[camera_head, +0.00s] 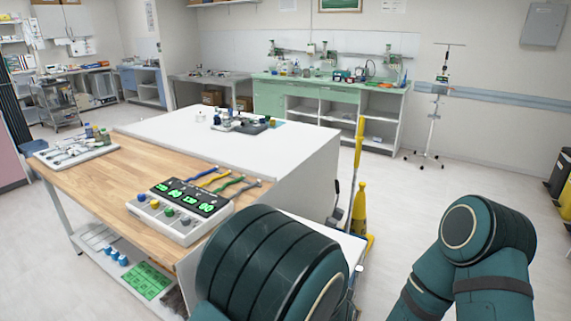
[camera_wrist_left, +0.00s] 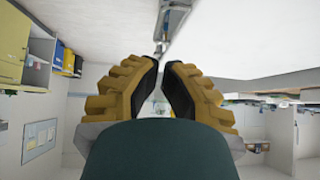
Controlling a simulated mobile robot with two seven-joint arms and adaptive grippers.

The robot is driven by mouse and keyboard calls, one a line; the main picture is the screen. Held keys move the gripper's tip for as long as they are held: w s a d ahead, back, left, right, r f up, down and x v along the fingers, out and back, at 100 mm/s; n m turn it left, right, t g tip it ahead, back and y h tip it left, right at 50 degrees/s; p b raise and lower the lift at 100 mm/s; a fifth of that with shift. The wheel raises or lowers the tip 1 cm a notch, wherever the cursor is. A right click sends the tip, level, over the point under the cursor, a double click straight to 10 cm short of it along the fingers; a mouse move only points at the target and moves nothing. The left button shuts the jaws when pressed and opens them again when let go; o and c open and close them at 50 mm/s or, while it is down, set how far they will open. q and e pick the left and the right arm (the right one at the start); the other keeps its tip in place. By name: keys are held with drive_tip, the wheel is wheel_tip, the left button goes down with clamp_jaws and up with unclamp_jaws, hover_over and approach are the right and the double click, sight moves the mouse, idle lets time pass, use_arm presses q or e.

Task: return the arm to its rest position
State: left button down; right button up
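My left arm (camera_head: 270,268) shows in the head view as a thick dark green link at the bottom middle, close to the front of the wooden table. My right arm (camera_head: 474,250) shows as a bent dark green link at the lower right, over the floor. Neither gripper is in the head view. In the left wrist view my left gripper (camera_wrist_left: 161,70) has two ochre, ribbed fingers with black inner pads. A gap shows between the pads, with nothing held in it. The room appears tilted in that view.
A wooden table (camera_head: 116,169) stands at the left, bearing a grey control box (camera_head: 181,208) and a tool tray (camera_head: 75,151). A white table (camera_head: 250,152) adjoins it. Open floor (camera_head: 420,190) lies to the right.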

use_arm(q)
drive_tip(key=a+f, duration=0.1)
drive_tip(key=a, duration=0.1)
drive_tip(key=a+f+n+g, duration=0.1)
drive_tip(key=a+f, duration=0.1)
drive_tip(key=a, duration=0.1)
drive_tip(key=a+f+n+y, duration=0.1)
drive_tip(key=a+f, duration=0.1)
drive_tip(key=a, duration=0.1)
drive_tip(key=shift+s+a+f, duration=0.1)
drive_tip(key=shift+s+a, duration=0.15)
drive_tip(key=shift+s, duration=0.15)
drive_tip(key=s+a+f+n+g, duration=0.2)
drive_tip(key=s+a+f+n, duration=0.1)
drive_tip(key=s+a, duration=0.4)
drive_tip(key=s+a+f+n+g+h, duration=0.1)
drive_tip(key=s+a+f+n+g, duration=0.1)
drive_tip(key=s+a, duration=0.6)
wheel_tip(320, 180, down, 3)
drive_tip(key=a+n, duration=0.1)
drive_tip(key=a, duration=0.1)
drive_tip(key=shift+s+a+g, duration=0.2)
drive_tip(key=shift+a+g, duration=0.15)
drive_tip(key=shift+g, duration=0.05)
drive_tip(key=shift+r, duration=0.1)
